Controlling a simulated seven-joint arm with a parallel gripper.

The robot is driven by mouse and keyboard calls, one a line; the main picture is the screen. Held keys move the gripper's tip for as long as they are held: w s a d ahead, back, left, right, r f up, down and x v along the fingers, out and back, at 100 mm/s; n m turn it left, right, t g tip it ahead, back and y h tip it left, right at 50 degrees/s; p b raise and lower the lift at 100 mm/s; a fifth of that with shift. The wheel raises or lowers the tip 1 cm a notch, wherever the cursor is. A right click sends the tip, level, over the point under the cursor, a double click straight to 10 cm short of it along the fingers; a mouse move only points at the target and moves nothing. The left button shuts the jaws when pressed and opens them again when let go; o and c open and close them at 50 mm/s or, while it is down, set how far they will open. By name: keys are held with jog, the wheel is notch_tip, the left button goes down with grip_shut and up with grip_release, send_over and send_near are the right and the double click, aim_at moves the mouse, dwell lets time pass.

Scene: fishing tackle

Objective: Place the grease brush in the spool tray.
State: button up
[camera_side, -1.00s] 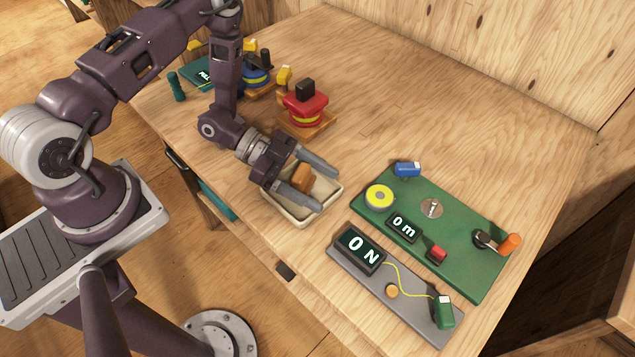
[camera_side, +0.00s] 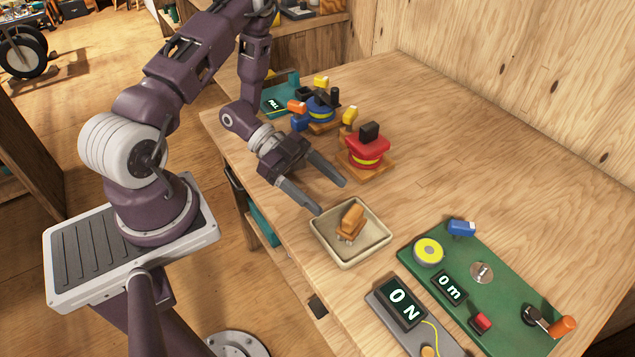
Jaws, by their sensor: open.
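The spool tray (camera_side: 318,234) is a shallow cream square tray on the wooden bench, near its front edge. An orange-brown block-like piece, which looks like the grease brush (camera_side: 352,219), is inside the tray with a small pale end toward the lower left. Whether it lies flat or leans is hard to tell. My gripper (camera_side: 331,196) is open and empty, just behind and to the upper left of the tray, with its two fingers apart and clear of the brush.
A red reel (camera_side: 367,146) on a wooden base stands behind the tray. A blue reel (camera_side: 320,108) and small coloured pieces stand farther back. A green board (camera_side: 455,262) and a grey scale reading "0 N" (camera_side: 402,302) lie to the right. The bench's right rear is clear.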

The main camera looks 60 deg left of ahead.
jog(key=w+a+r+n+t+y, duration=0.1)
jog(key=w+a+r+y, duration=0.2)
jog(key=w+y, duration=0.15)
jog(key=w+a+r+t+y, duration=0.1)
jog(key=w+a+r+y, duration=0.2)
jog(key=w, duration=0.3)
jog(key=a+r+n+t+y, duration=0.1)
jog(key=a+r+n+y, duration=0.15)
jog(key=r, duration=0.35)
jog(key=a+r+n+t+y, duration=0.1)
jog(key=a+r+n+y, duration=0.15)
jog(key=r, duration=0.25)
jog(key=s+d+r+n+g+y, duration=0.25)
jog(key=s+d+r+n, duration=0.2)
jog(key=s+r, duration=0.5)
jog(key=s+d+n+h, duration=0.1)
jog(key=s+d, duration=0.2)
jog(key=s, duration=0.4)
jog(key=s+d+n+g+h, duration=0.1)
jog(key=s+d, duration=0.3)
jog(key=s, duration=0.4)
jog(key=shift+s+d+f+n+h, duration=0.15)
jog(key=shift+d+f+n+h, duration=0.15)
jog(key=shift+n, duration=0.15)
